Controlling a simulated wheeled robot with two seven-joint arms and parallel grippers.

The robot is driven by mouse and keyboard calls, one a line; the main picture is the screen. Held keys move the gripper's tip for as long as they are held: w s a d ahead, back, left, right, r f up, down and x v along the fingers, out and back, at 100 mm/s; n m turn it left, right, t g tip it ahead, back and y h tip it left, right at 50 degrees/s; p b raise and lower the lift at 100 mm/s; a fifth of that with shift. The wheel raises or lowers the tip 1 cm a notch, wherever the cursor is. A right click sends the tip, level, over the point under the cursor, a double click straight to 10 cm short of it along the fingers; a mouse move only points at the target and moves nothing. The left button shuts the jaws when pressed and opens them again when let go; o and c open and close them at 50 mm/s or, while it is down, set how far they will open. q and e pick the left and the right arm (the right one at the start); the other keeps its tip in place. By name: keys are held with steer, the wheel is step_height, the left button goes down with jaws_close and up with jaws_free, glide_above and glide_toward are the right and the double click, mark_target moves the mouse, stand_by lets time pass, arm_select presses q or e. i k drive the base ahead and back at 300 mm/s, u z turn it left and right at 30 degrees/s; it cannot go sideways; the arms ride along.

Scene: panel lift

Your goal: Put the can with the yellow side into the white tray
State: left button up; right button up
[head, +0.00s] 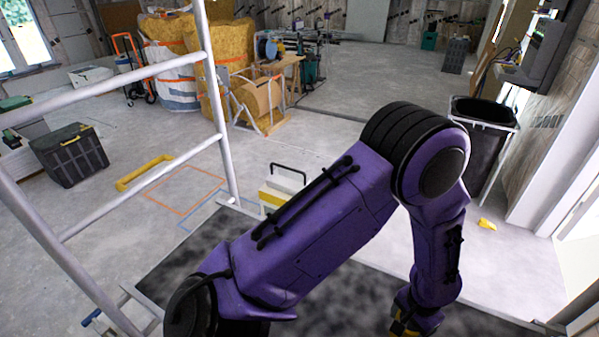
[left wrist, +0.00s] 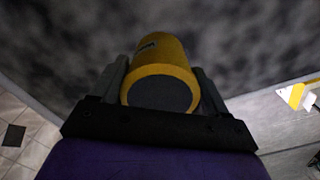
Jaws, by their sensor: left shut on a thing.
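The can (left wrist: 162,68) with the yellow side shows in the left wrist view, its dark grey round end towards the camera. My left gripper (left wrist: 160,90) is shut on it, with one dark finger on each side. In the head view my left arm bends over and down, and a bit of yellow shows at its end by the bottom edge; the left gripper there is mostly cut off. A white and yellow box with a dark handle (head: 281,187) stands beyond the dark surface; I cannot tell whether it is the white tray. My right gripper is not in view.
A dark mottled surface (head: 190,247) lies below the arm. A white metal frame (head: 222,130) rises at the left. A dark toolbox (head: 70,160) and a yellow bar (head: 145,172) are on the floor. A dark bin (head: 482,150) stands at the right.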

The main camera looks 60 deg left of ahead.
mark_target(288, 177)
steer(key=k, duration=0.9)
steer(key=u, duration=4.6)
steer(key=i, duration=3.35)
steer(key=z, duration=3.1)
steer(key=i, duration=1.85)
